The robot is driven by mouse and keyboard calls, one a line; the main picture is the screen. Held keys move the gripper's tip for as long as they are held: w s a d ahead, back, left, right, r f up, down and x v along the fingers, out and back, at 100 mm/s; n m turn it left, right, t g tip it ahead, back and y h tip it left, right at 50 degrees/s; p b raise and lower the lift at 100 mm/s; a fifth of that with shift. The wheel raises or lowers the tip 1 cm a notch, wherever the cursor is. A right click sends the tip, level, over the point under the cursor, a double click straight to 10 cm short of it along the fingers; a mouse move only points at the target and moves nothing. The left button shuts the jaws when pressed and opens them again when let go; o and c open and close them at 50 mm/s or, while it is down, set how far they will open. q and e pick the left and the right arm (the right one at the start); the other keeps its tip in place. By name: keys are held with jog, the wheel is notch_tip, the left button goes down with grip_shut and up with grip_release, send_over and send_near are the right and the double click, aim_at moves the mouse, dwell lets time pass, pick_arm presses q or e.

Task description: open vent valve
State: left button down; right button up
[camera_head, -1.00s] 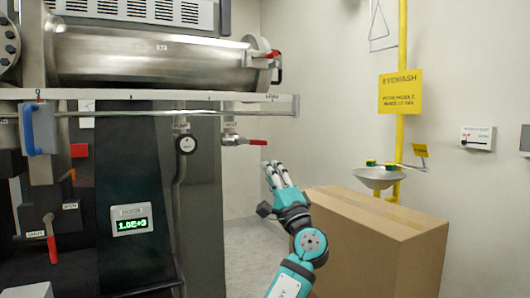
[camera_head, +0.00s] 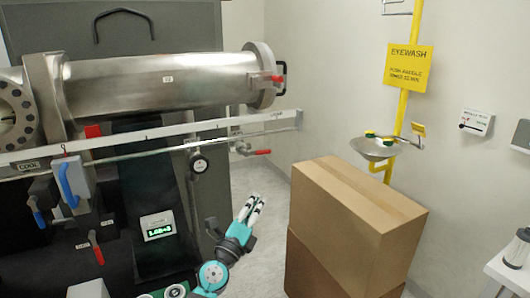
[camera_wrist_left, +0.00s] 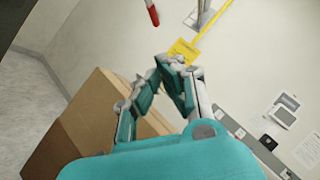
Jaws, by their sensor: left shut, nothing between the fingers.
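The vent valve (camera_head: 242,148) sits on a short pipe under the right end of the white rail on the vacuum chamber. Its red lever (camera_head: 257,152) points out to the right, roughly level. The lever also shows at the top of the left wrist view (camera_wrist_left: 152,13). My left gripper (camera_head: 258,203) is shut and empty. It is below the lever with a clear gap, fingers pointing up. In the left wrist view its fingertips (camera_wrist_left: 172,65) are close together, with nothing held. My right gripper is not in view.
Stacked cardboard boxes (camera_head: 340,225) stand just right of my left gripper. The white rail (camera_head: 215,129) runs above the valve. An eyewash basin (camera_head: 373,147) hangs on a yellow pipe behind the boxes.

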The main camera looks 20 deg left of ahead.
aim_at(257, 152)
pick_arm(q)
jog(key=a+r+x, duration=0.1)
jog(key=a+x, duration=0.1)
jog(key=x, duration=1)
jog(key=shift+w+a+b, duration=0.2)
jog(key=shift+a+b, duration=0.1)
jog(key=shift+b, duration=0.05)
jog(key=shift+r, duration=0.15)
jog(key=r+n+t+y+b, duration=0.1)
jog(key=b, duration=0.4)
jog(key=w+r+n+t+y+b, duration=0.1)
jog(key=n+b, duration=0.1)
jog(key=b, duration=0.2)
jog(key=shift+b, duration=0.4)
jog(key=shift+a+y, duration=0.15)
jog(key=shift+y, duration=0.15)
